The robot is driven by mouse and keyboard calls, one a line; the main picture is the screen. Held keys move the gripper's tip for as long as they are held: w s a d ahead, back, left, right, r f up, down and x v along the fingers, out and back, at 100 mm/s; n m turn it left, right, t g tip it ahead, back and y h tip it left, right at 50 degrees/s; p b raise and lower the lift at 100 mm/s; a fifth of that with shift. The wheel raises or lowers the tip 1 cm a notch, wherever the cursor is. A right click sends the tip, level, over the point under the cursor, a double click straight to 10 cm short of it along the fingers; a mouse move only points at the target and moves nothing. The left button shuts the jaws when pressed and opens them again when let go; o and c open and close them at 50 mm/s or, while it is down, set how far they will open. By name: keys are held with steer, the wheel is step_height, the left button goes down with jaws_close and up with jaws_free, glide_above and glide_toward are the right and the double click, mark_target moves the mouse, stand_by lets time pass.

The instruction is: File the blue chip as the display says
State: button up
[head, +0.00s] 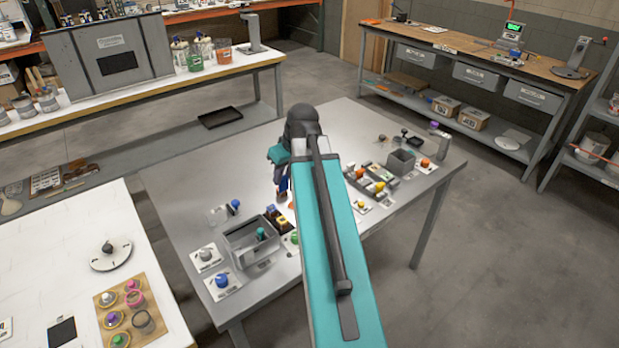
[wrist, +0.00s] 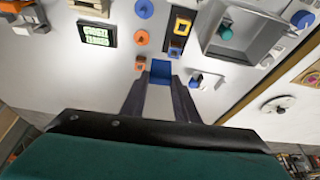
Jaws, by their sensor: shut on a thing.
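My gripper (wrist: 160,84) is shut on a blue chip (wrist: 161,70), whose blue face shows between the fingertips in the wrist view. In the head view my gripper (head: 283,187) is low over the grey table, partly hidden by my arm. I cannot tell whether the chip touches the table. A small dark display (wrist: 97,35) with green text lies up and left of the gripper in the wrist view. Its text is too blurred to read.
A grey bin (head: 230,241) with a teal-topped item stands left of my gripper in the head view. A blue-knobbed item (head: 234,204) lies beside it, and another blue knob (head: 222,280) is in front. A smaller grey bin (head: 401,162) stands right. The table's far left is clear.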

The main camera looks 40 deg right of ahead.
steer(key=w+a+r, duration=0.2)
steer(key=w+a, duration=0.1)
steer(key=a, duration=0.7)
steer(key=w+a+r, duration=0.2)
steer(key=w+a, duration=0.2)
steer(key=a, duration=0.6)
steer(key=w+a+r, duration=0.3)
steer(key=a, duration=0.7)
steer(key=shift+w+a, duration=0.15)
steer(key=shift+a, duration=0.05)
